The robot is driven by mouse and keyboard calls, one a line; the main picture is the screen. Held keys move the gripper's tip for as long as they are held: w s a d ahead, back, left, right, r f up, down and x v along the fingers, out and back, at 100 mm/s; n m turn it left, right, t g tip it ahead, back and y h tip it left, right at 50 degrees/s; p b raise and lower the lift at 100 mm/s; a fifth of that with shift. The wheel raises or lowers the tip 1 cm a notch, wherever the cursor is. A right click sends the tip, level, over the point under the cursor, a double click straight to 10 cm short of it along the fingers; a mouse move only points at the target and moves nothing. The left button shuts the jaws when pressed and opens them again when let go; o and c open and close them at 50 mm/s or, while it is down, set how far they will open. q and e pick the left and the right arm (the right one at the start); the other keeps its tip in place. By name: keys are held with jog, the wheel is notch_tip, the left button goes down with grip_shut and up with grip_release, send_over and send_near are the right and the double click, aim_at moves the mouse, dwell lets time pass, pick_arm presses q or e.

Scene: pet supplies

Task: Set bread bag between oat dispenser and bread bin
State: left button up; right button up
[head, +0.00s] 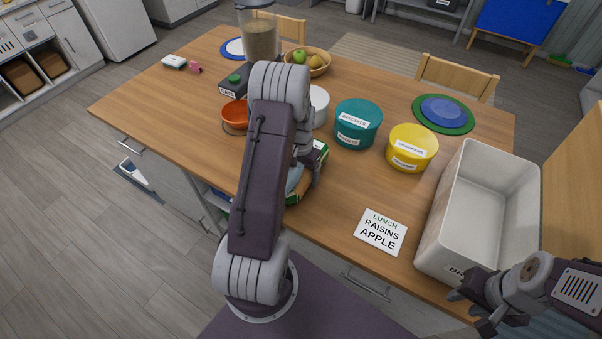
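The oat dispenser (262,38) stands at the back left of the table, its base labelled OATS. A white open bin (430,232), its label mostly hidden but starting with B, stands at the right; I take it as the bread bin. My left arm crosses the middle, its gripper (309,172) pointing down and mostly hidden. A partly hidden green, yellow and blue item (320,149) lies under it; I cannot tell if this is the bread bag or if it is held. My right gripper (472,309) is open and empty near the bin's front corner.
A teal tin (358,125), a yellow tin (412,148) and a lunch card (381,232) occupy the table between dispenser and bin. An orange bowl (235,114), a fruit bowl (309,62) and stacked plates (443,112) stand further off. Bare wood surrounds the card.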

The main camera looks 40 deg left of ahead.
pick_arm(q)
jog(key=o, duration=1.9)
notch_tip(320, 180, up, 12)
jog(key=shift+r+b, duration=0.1)
jog(key=shift+b, duration=0.35)
